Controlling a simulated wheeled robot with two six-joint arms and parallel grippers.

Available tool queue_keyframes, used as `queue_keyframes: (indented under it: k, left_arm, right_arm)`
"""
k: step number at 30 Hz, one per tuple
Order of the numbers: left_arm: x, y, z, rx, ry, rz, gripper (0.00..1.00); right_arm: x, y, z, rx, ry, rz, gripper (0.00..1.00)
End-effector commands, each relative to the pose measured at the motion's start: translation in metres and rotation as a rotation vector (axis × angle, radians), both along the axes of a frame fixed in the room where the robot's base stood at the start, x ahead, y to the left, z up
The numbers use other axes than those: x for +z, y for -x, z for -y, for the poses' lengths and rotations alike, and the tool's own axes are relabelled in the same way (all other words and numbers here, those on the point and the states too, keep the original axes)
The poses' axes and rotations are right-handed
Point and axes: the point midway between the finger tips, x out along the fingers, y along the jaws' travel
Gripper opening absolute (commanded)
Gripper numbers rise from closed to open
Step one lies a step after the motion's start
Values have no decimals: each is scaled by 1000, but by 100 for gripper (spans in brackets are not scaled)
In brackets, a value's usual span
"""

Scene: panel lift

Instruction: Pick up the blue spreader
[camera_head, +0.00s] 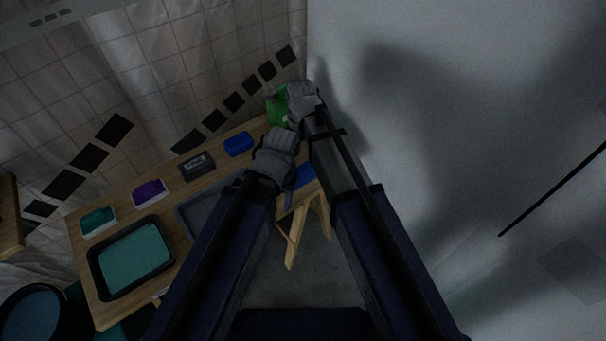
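A flat blue piece (304,177), which looks like the blue spreader, lies at the right end of the wooden table. It is partly hidden behind my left gripper and my arms. My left gripper (278,148) is just above and left of it in the picture, over the table. I cannot tell whether they touch. My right gripper (302,100) is further back, beside a green object (278,108) near the wall. The fingers of both grippers are too dark and small to show whether they are open or shut.
The wooden table (125,198) carries a black tray with teal contents (132,256), a grey tray (193,213), teal (97,220) and purple (150,192) items, a dark box (197,166) and a blue block (238,143). A large pale panel (430,100) stands at right.

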Motion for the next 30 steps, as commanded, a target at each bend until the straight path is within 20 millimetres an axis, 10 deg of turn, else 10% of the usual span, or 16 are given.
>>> queue_keyframes:
  k: [30]
  left_arm:
    - [-60,0,0,-1,0,0,50]
  right_arm:
    - [-61,-4,-1,1,0,0,100]
